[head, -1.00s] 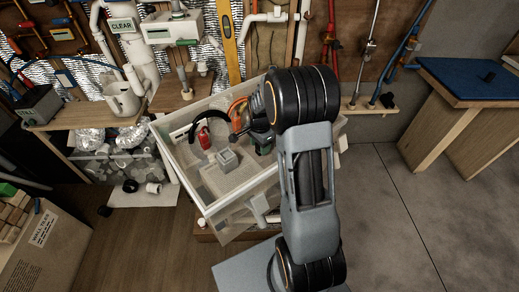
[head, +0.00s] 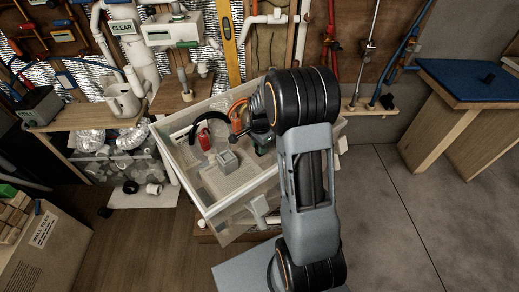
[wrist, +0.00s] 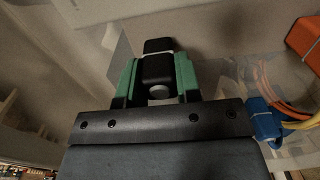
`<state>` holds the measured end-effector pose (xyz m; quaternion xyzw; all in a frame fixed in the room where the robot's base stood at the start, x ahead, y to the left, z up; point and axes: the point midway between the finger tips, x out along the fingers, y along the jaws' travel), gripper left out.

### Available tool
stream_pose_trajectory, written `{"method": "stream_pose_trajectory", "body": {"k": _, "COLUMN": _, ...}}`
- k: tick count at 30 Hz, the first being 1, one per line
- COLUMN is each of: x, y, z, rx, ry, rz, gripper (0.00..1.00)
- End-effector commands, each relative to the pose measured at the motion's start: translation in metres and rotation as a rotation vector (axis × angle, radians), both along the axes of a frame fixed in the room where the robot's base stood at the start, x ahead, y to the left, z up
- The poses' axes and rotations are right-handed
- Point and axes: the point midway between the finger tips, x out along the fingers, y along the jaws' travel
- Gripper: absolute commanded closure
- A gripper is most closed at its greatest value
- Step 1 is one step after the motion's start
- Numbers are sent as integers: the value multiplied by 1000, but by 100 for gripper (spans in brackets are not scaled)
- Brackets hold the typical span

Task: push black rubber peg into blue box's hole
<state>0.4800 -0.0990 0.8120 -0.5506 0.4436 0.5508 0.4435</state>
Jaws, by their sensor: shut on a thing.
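My gripper (wrist: 158,80) has green fingers and is shut on a black block-like piece (wrist: 158,66) with a pale round spot on its near side. I cannot tell surely whether this is the rubber peg. In the head view my gripper (head: 264,148) is mostly hidden behind my arm, over or inside the clear bin (head: 207,210). A small blue piece (wrist: 264,122) lies right of my gripper in the wrist view; no hole shows on it. I cannot identify the blue box with a hole for certain.
The bin holds a red item (head: 205,139), a grey box (head: 228,160) and an orange coil (head: 238,116). A blue-topped table (head: 460,77) with a small black piece (head: 490,77) stands right. A cardboard box (head: 45,245) is at lower left. Floor at right is clear.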

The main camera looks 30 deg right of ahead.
Motion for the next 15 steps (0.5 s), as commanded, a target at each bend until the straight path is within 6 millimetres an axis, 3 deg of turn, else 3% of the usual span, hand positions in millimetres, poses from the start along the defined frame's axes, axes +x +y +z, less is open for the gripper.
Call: {"method": "stream_pose_trajectory", "body": {"k": 15, "x": 0, "y": 0, "z": 16, "rx": 0, "ry": 0, "rz": 0, "gripper": 99}}
